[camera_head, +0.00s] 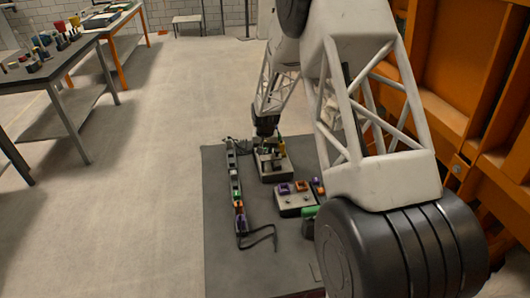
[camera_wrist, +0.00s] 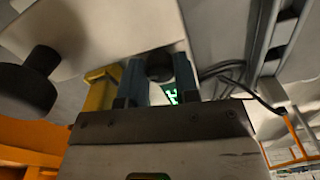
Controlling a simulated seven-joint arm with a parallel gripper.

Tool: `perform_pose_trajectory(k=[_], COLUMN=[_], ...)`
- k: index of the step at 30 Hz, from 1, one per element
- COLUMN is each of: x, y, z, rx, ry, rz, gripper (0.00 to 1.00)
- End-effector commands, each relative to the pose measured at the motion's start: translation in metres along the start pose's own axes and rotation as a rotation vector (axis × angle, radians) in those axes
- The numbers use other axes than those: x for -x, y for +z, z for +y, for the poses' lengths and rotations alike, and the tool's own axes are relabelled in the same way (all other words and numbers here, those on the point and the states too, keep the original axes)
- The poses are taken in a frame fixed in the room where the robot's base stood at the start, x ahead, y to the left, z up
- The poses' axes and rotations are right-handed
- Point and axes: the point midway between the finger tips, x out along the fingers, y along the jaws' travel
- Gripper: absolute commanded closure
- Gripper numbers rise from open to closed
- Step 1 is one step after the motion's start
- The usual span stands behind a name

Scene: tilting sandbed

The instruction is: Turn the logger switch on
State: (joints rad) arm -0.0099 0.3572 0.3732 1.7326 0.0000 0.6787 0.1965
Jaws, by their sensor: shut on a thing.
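A light grey box (camera_head: 272,168) with small fittings on top, which may be the logger, sits on the dark mat. My gripper (camera_head: 267,142) points down at its top. In the wrist view my gripper's two blue-grey fingers (camera_wrist: 160,82) are shut on a dark rounded knob (camera_wrist: 159,66). A small lit green display (camera_wrist: 172,95) shows just behind the fingers. I cannot tell whether the knob is the logger switch, nor its on or off position. In the head view the fingers and the knob are too small to make out.
A second grey box (camera_head: 294,205) with purple and orange fittings stands nearer on the mat (camera_head: 222,270). A long dark strip (camera_head: 234,170) with a cable lies to the left. In the wrist view a yellow part (camera_wrist: 100,90) and a black round knob (camera_wrist: 25,88) are close by.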

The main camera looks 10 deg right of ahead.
Motion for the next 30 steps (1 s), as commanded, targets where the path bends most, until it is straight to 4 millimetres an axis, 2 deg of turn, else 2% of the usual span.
perform_pose_trajectory(k=[6, 15, 30], x=[-0.0001, 0.0006, 0.0005], y=[-0.0003, -0.0008, -0.0006], z=[0.0002, 0.0002, 0.0002], rx=[-0.198, -0.401, -0.484], ry=[0.000, -0.001, 0.000], rz=[0.001, 0.002, 0.001], gripper=[0.95, 0.95, 0.94])
